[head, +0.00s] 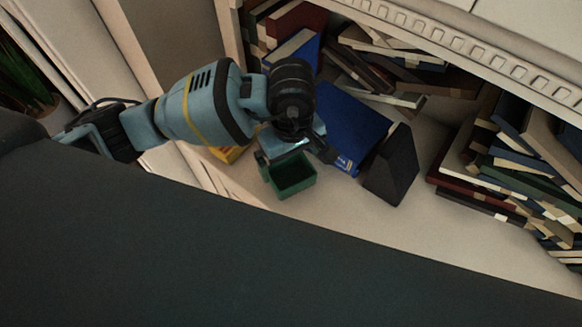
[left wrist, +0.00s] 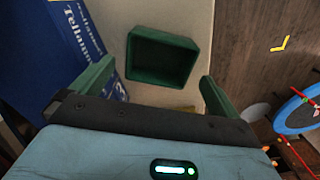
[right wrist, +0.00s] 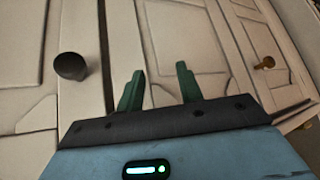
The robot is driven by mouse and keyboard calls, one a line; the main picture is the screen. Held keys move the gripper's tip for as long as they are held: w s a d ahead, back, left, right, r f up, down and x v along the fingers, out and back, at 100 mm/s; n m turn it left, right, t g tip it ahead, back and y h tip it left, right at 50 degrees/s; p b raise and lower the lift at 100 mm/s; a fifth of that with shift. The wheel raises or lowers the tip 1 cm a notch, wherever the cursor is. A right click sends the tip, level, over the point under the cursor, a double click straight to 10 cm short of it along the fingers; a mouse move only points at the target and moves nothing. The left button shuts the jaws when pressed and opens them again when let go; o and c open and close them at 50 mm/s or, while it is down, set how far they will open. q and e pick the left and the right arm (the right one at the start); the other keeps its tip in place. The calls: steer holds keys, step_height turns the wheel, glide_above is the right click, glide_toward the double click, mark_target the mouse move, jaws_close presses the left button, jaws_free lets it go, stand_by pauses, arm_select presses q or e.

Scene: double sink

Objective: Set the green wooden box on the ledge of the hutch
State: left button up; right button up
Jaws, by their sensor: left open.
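The green wooden box (head: 297,188), open at the top and empty, stands on the pale ledge (head: 380,222) of the hutch, near its left end. My left gripper (head: 295,156) is open right at the box. In the left wrist view the box (left wrist: 164,80) lies just beyond and between the spread fingertips, with a gap visible on both sides, so it is not clamped. My right gripper (right wrist: 160,70) is open and empty in front of pale cabinet doors; it is out of the head view.
A blue book (head: 352,125) and a dark upright book (head: 392,168) stand right of the box. A yellow item (head: 231,153) lies behind it, to the left. Stacked books (head: 500,165) fill the right side. Bare ledge shows between the dark book and the stack.

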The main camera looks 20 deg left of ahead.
arm_select(q)
step_height(320, 180, up, 6)
steer(key=shift+r, duration=0.25)
stand_by(0.4)
